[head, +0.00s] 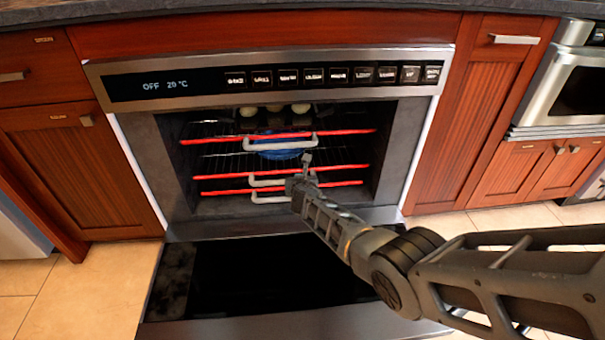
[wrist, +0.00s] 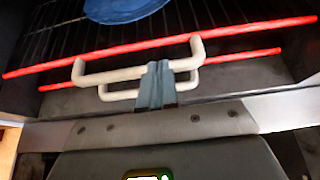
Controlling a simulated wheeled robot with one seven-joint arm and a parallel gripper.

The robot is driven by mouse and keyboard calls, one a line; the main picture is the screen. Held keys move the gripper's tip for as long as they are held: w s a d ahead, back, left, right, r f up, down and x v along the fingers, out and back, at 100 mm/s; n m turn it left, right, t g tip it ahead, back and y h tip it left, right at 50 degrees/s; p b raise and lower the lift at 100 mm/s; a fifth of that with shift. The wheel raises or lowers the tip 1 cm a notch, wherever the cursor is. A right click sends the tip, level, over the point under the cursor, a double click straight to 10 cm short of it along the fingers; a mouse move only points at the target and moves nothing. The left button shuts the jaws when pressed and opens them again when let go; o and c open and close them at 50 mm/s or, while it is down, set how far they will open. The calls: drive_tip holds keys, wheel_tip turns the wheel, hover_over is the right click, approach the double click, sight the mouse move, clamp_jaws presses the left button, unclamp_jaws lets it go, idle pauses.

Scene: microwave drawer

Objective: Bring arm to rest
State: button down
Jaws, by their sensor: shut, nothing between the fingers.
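My gripper (head: 305,162) is at the front of the open oven (head: 160,170), close to the rack handles. In the wrist view its fingers (wrist: 155,85) are together and empty, overlapping a white rack handle (wrist: 105,75). Whether they touch the handle I cannot tell. My arm reaches in from the lower right of the head view, extended toward the oven opening.
The oven door (head: 270,275) is folded down in front, below my arm. Racks with red front bars (head: 345,133) fill the cavity. A blue plate (head: 278,147) lies on a rack inside, and it also shows in the wrist view (wrist: 125,8). Wooden cabinets (head: 462,120) flank the oven.

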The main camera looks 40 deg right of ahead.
drive_tip(key=s+a+f+m+t+y, duration=0.15)
drive_tip(key=s+a+f+m, duration=0.25)
drive_tip(key=s+a, duration=0.5)
drive_tip(key=s+a+f+m+y, duration=0.2)
drive_tip(key=s+a+f+m, duration=0.2)
drive_tip(key=s+a, duration=0.55)
drive_tip(key=s+a+r+m+y, duration=0.1)
drive_tip(key=s+a+r+m, duration=0.15)
drive_tip(key=s, duration=0.45)
drive_tip(key=s+a+r+m+t+y, duration=0.1)
drive_tip(key=s+a+r+m, duration=0.15)
drive_tip(key=s, duration=0.45)
drive_tip(key=s+a+r+m, duration=0.2)
drive_tip(key=s+a+m, duration=0.15)
drive_tip(key=s, duration=0.25)
drive_tip(key=s+r+m+t+y, duration=0.1)
drive_tip(key=s+r+m, duration=0.5)
drive_tip(key=s+r, duration=0.5)
drive_tip(key=s+r+m+t+y, duration=0.1)
drive_tip(key=s+r+m, duration=0.55)
drive_tip(key=r, duration=0.85)
wheel_tip(320, 180, up, 26)
drive_tip(key=p, duration=2.5)
drive_tip(key=shift+f, duration=0.2)
